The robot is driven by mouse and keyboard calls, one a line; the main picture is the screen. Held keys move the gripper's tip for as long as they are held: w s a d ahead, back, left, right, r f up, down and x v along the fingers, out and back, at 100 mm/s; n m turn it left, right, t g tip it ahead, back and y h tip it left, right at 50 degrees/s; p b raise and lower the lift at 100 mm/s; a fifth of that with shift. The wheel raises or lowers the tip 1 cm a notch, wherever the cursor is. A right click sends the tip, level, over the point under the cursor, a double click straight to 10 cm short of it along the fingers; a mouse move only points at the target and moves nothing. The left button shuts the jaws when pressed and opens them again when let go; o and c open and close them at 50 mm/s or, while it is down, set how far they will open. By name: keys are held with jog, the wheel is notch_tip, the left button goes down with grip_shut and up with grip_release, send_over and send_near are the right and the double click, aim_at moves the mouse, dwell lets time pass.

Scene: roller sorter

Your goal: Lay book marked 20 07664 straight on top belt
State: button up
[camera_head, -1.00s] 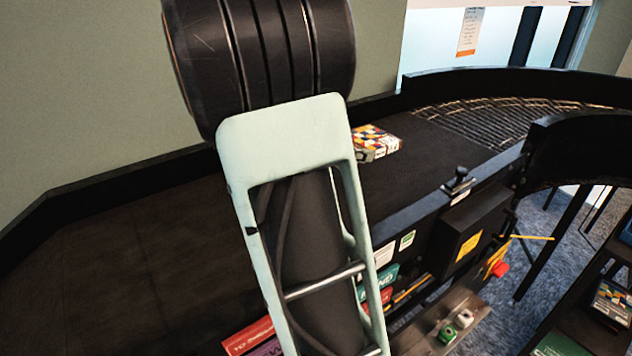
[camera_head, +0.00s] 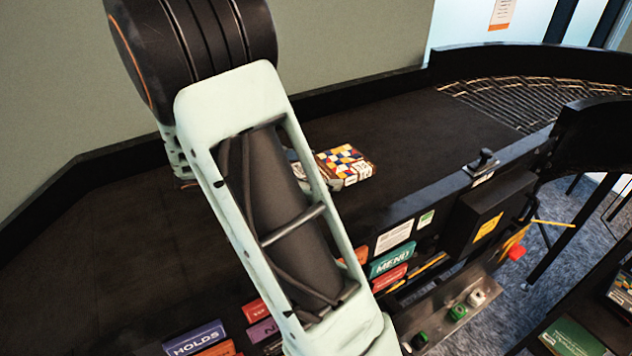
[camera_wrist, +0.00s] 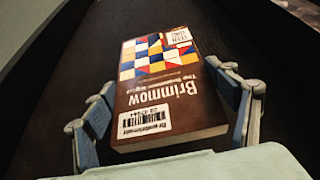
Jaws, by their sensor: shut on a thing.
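The brown book (camera_wrist: 172,90) has a coloured checker pattern, the title "Brimmow" and a white barcode label. In the wrist view it lies cover up and upside down, slightly turned. Its number is small; I read it as roughly 20 07664. My gripper (camera_wrist: 166,86) is shut on the book, one finger at each long side. In the head view the book (camera_head: 345,165) shows beside my arm, low over the black top belt (camera_head: 400,125). Whether it touches the belt I cannot tell.
Raised dark walls edge the belt, with a lever (camera_head: 483,162) on the front wall. Coloured signs such as "MEND" (camera_head: 392,259), a control box and a red button (camera_head: 517,252) are below. A wire-like curved section (camera_head: 530,105) lies at the far right. Much of the belt is bare.

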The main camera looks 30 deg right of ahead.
jog(key=f, duration=0.3)
jog(key=shift+a, duration=0.4)
jog(key=shift+f, duration=0.4)
jog(key=o, duration=1.4)
jog(key=shift+f, duration=0.1)
jog(key=shift+o, duration=0.2)
jog(key=b+v, duration=0.1)
jog(key=v, duration=1.1)
